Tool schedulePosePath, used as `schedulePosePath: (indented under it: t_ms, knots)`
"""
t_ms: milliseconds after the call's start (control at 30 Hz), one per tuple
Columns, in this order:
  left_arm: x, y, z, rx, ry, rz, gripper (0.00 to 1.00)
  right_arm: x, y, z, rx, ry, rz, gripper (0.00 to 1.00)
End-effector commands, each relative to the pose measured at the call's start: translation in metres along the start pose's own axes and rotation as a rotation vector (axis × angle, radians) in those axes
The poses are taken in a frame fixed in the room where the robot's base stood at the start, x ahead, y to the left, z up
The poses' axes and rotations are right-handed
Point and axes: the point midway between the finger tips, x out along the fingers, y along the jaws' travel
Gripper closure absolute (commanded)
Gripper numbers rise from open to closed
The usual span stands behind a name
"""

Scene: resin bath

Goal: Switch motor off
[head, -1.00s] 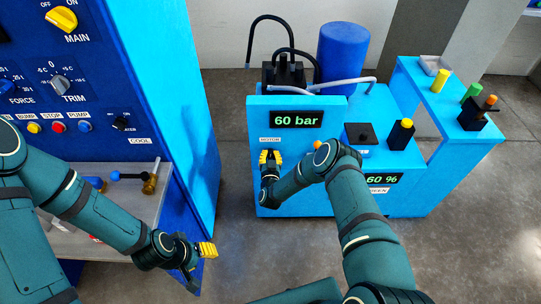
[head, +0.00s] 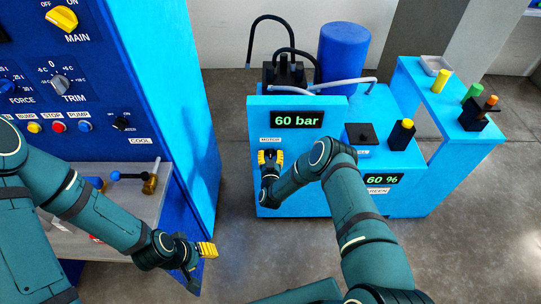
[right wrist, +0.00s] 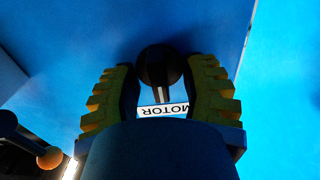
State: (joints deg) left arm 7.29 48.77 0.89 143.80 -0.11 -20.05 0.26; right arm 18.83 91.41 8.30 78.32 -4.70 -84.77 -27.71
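The motor switch is a black round knob with a pointer bar (right wrist: 158,66), in the right wrist view just above the MOTOR label (right wrist: 163,109). The label looks upside down there. My right gripper (right wrist: 160,88) has its two yellow-ribbed fingers apart, one on each side of the knob, with blue panel showing beside the pointer bar. In the head view my right gripper (head: 270,157) is at the blue unit's front, below the MOTOR label (head: 270,140), and hides the knob. My left gripper (head: 207,249) hangs at lower left, away from the switch; its opening is unclear.
The blue unit (head: 259,183) carries a 60 bar display (head: 296,120) and a 60 % display (head: 382,180). A blue cabinet (head: 186,100) with knobs and buttons stands left, with a grey shelf (head: 128,214). Grey floor (head: 460,240) is clear at lower right.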

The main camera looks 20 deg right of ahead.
Motion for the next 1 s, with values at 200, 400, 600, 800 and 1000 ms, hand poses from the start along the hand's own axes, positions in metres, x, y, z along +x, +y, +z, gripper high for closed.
schedulePosePath:
  t_ms: [200, 400, 600, 800, 1000]
  knots:
    - [0.0, 0.0, 0.0, 0.0, 0.0, 0.0, 0.53, -0.001, 0.0, 0.001, 0.001, -0.002, -0.001, 0.57]
    - [0.0, 0.0, 0.0, 0.0, 0.0, 0.0, 0.53, -0.018, -0.001, 0.002, 0.0, -0.005, -0.002, 0.57]
    - [0.0, 0.0, 0.0, 0.0, 0.0, 0.0, 0.53, -0.059, -0.001, 0.001, 0.001, -0.005, -0.003, 0.57]
    - [0.0, 0.0, 0.0, 0.0, 0.0, 0.0, 0.53, -0.096, -0.001, 0.001, 0.001, -0.004, -0.003, 0.57]
    - [0.0, 0.0, 0.0, 0.0, 0.0, 0.0, 0.53, -0.117, 0.0, 0.0, 0.0, -0.002, -0.001, 0.57]
